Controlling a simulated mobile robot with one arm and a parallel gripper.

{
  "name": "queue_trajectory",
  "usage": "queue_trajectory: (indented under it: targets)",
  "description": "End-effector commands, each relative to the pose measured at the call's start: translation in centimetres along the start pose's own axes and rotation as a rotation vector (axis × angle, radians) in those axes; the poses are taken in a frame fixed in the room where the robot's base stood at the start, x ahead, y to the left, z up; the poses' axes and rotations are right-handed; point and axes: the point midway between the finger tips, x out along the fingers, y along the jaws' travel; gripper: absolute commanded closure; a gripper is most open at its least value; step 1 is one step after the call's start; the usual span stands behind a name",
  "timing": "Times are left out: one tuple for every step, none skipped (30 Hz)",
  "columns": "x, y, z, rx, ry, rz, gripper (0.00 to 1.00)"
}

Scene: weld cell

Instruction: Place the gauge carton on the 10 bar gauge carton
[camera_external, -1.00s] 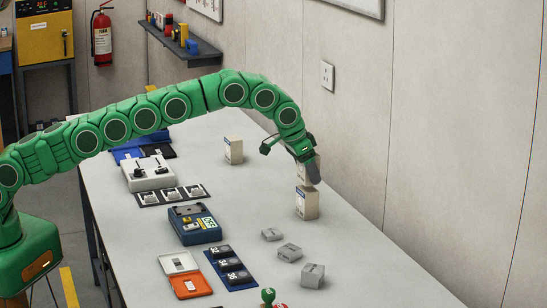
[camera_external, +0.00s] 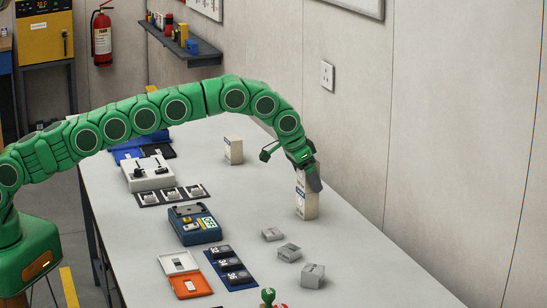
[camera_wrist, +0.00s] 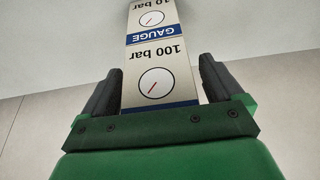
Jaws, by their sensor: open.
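The gauge carton (camera_wrist: 158,75), a pale box with a blue band, a dial and "100 bar", stands between my fingers in the wrist view. The 10 bar gauge carton (camera_wrist: 150,17) shows beyond it, its print lined up with the nearer one. In the external view the 10 bar carton (camera_external: 307,206) stands upright on the bench near the wall, and the gauge carton (camera_external: 300,179) is directly above it, seemingly resting on it. My gripper (camera_wrist: 160,90) is open, with a finger on each side of the gauge carton; it partly hides this carton in the external view (camera_external: 313,182).
Another pale carton (camera_external: 233,150) stands farther back on the bench (camera_external: 375,260). Small grey blocks (camera_external: 289,252) lie in front of the stack. A blue meter (camera_external: 194,225), trays and a control box (camera_external: 149,174) line the left. The wall is close on the right.

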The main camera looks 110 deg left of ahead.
Motion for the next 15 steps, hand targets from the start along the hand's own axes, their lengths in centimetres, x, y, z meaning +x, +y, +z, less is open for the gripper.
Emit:
queue_trajectory:
  targets:
    - [0.0,0.0,0.0,0.000,0.000,0.000,0.06]
    - [0.0,0.0,0.0,0.000,0.000,0.000,0.06]
    - [0.0,0.0,0.0,0.000,0.000,0.000,0.06]
    - [-0.1,0.0,0.0,0.000,0.000,0.000,0.06]
    - [-0.1,0.0,-0.1,0.000,0.000,0.000,0.06]
    - [-0.2,0.0,-0.1,0.000,0.000,0.000,0.06]
    - [-0.3,0.0,-0.1,0.000,0.000,0.000,0.06]
    - [-0.4,0.0,-0.1,0.000,0.000,0.000,0.06]
    - [-0.6,0.0,-0.1,0.000,0.000,0.000,0.06]
    - [-0.8,0.0,-0.1,0.000,0.000,0.000,0.06]
    - [-0.9,0.0,-0.1,0.000,-0.001,0.000,0.06]
    - [-1.2,0.0,-0.1,0.000,-0.001,0.000,0.06]
    - [-1.5,0.0,-0.1,0.000,-0.001,0.000,0.06]
    - [-1.7,0.0,-0.1,0.000,-0.001,0.000,0.06]
    - [-2.2,0.0,-0.1,0.000,-0.001,0.000,0.06]
